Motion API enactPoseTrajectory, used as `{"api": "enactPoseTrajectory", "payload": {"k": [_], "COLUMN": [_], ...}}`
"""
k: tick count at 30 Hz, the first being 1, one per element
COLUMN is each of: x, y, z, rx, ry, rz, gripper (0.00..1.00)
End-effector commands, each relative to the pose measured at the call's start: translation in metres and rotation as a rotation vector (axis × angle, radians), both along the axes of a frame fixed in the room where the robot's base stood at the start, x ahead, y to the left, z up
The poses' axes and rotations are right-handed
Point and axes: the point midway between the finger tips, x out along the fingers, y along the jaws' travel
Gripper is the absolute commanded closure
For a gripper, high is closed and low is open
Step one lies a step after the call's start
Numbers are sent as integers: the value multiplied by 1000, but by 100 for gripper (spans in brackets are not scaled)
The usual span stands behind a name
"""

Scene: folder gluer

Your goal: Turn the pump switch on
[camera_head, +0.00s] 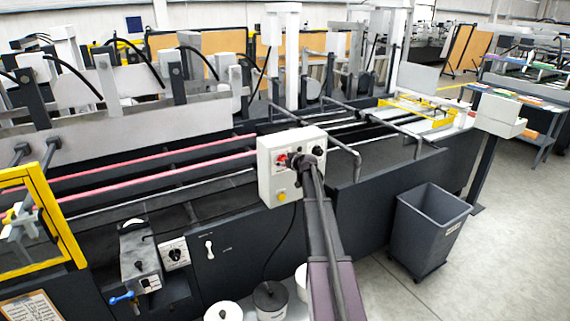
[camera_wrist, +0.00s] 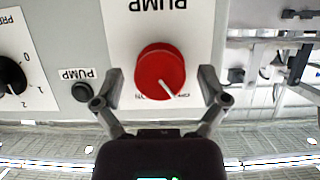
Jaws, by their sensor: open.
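The pump switch is a round red knob (camera_wrist: 160,70) below the upside-down word PUMP in the wrist view. Its white line slants toward the lower right, near a partly hidden label there; a label that seems to read ON is at its lower left. In the head view the red knob (camera_head: 282,159) sits on a white control box (camera_head: 267,184). My gripper (camera_wrist: 160,77) is open, with one finger on each side of the knob and a visible gap on both sides. In the head view my gripper (camera_head: 305,159) is at the box front, partly covering it.
A black dial (camera_wrist: 12,76) and a small dark button (camera_wrist: 82,91) labelled PUMP are left of the knob. A yellow button (camera_head: 281,196) is low on the box. A grey bin (camera_head: 430,228) stands on the floor to the right, with clear floor beyond it.

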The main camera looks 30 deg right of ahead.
Motion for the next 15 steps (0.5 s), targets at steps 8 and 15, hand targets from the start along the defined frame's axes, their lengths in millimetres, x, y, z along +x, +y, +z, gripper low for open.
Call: {"api": "enactPoseTrajectory", "payload": {"k": [8,15], "x": [0,0], "y": [0,0], "z": [0,0], "rx": [0,0], "ry": [0,0], "rz": [0,0], "gripper": [31,89]}}
